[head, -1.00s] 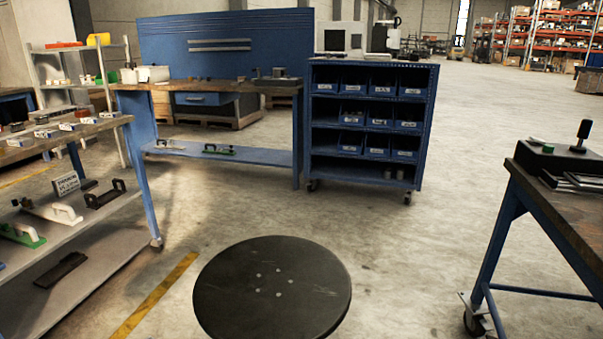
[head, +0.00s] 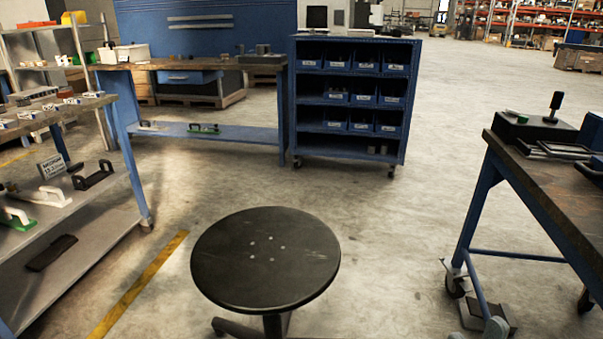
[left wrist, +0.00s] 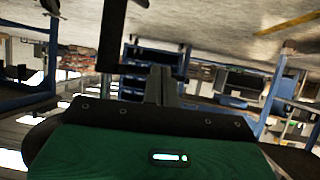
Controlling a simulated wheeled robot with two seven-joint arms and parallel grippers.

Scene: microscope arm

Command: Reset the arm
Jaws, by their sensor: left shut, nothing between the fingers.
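A dark box with an upright black post (head: 554,106) stands on the right workbench in the head view. I cannot tell whether it is the arm named in the task. No other thing that I can identify as that arm shows. My left gripper (left wrist: 163,88) shows in the left wrist view, shut and empty, with its dark mounting plate and green body in front of the camera. That view is upside down, with floor at the top and furniture far behind the gripper.
A round black stool (head: 266,259) stands on the floor close in front. A blue-legged workbench (head: 557,195) is at right, a shelf rack (head: 99,246) at left. A blue bin cabinet (head: 349,150) and a blue bench (head: 245,134) stand behind.

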